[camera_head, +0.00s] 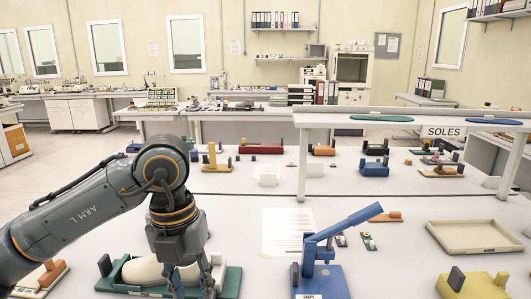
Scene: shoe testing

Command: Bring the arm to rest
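My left arm (85,215) comes in from the left and bends down at the front left of the table. Its gripper (193,281) points down in front of a white, shoe-shaped piece (142,270) on a green holder (231,282). The two fingers show apart, with part of the white piece visible between them. The gripper hides the middle of that piece, and I cannot tell whether the fingers touch it. My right gripper is not in view.
A blue lever press (322,278) stands just right of the green holder. A beige tray (475,236) and a yellow fixture (472,286) lie at the right. A paper sheet (285,225) lies mid-table. A raised shelf marked SOLES (443,131) crosses the back right.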

